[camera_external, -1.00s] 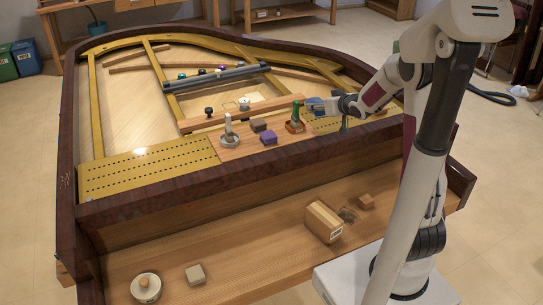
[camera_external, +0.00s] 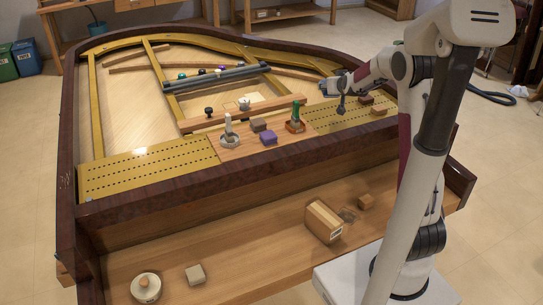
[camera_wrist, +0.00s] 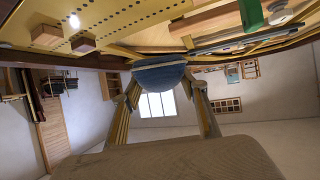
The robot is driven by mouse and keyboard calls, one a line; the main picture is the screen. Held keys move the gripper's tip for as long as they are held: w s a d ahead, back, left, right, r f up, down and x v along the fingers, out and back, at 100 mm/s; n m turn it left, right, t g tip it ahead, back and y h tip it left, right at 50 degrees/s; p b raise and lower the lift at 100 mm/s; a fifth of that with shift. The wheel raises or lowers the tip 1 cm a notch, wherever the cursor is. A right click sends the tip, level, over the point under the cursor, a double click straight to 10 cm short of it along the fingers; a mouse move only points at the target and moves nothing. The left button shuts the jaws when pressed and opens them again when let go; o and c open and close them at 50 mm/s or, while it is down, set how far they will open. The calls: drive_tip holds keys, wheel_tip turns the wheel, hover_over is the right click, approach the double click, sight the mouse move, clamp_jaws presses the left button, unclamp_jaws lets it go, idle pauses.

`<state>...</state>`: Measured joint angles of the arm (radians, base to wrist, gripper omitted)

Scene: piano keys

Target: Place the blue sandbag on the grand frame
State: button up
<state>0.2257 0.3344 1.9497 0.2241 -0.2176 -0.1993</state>
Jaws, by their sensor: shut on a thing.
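The blue sandbag (camera_wrist: 160,76) is held between the two fingers of my gripper (camera_wrist: 161,92) in the wrist view. In the external view my gripper (camera_external: 336,89) is above the right part of the grand frame (camera_external: 345,115), a gold plate with rows of holes. The sandbag is hard to make out there, mostly covered by the gripper. The frame fills the top of the wrist view, apart from the bag as far as I can tell.
A green-handled tool (camera_external: 296,118), a purple block (camera_external: 268,138), a brown block (camera_external: 258,125) and a grey-white tool (camera_external: 229,132) stand left of the gripper. Two wooden blocks (camera_external: 379,111) lie to its right. A dark bar (camera_external: 215,77) crosses the frame behind.

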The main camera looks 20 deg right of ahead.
drive_tip(key=shift+w+d+f+m+g+h, duration=0.3)
drive_tip(key=shift+w+d+m+g+h, duration=0.95)
drive_tip(key=shift+d, duration=1.4)
drive_tip(key=shift+w+d+f+m+g+h, duration=0.3)
drive_tip(key=shift+w+d+m+g+h, duration=0.35)
drive_tip(key=shift+d+m+h, duration=1.6)
drive_tip(key=shift+w+d+f+m+g, duration=0.15)
drive_tip(key=shift+f+m+g, duration=0.35)
drive_tip(key=shift+f, duration=0.85)
drive_tip(key=shift+w+d+f+m+g, duration=0.15)
drive_tip(key=shift+f+m+g, duration=0.3)
drive_tip(key=shift+f, duration=0.85)
drive_tip(key=shift+a, duration=0.1)
drive_tip(key=shift+f, duration=0.15)
drive_tip(key=shift+f, duration=3.25)
drive_tip(key=shift+f, duration=0.55)
drive_tip(key=o, duration=1.8)
drive_tip(key=shift+c, duration=0.2)
